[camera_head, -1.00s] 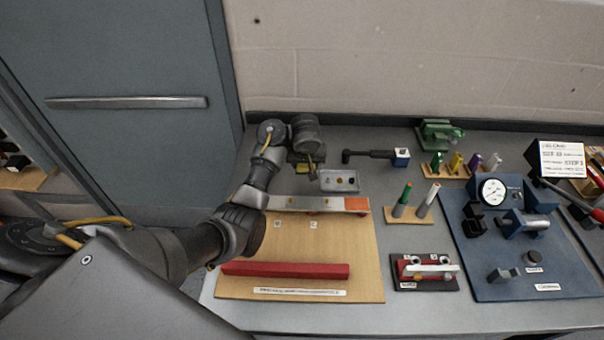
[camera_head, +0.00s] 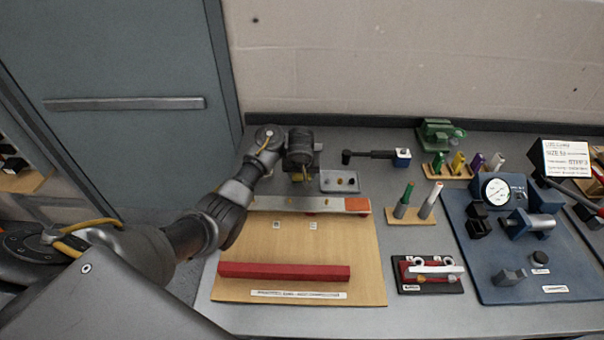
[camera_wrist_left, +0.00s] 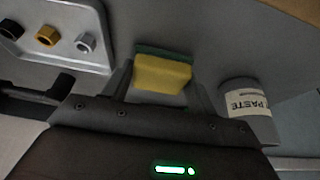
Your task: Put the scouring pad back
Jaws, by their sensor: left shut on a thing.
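The scouring pad (camera_wrist_left: 163,74) is a small yellow block with a green layer along one edge. In the left wrist view it sits between the two fingers of my left gripper (camera_wrist_left: 162,84), which is shut on it. In the head view my left gripper (camera_head: 300,175) is at the back left of the bench, just left of the grey tray (camera_head: 340,189). Only a little yellow shows there below the dark wrist. I cannot tell whether the pad touches the bench. My right gripper is not in view.
A white jar labelled PASTE (camera_wrist_left: 247,104) stands close to the right finger in the left wrist view. A wooden board (camera_head: 340,245) with a red bar (camera_head: 284,272) lies in front. The wall is behind.

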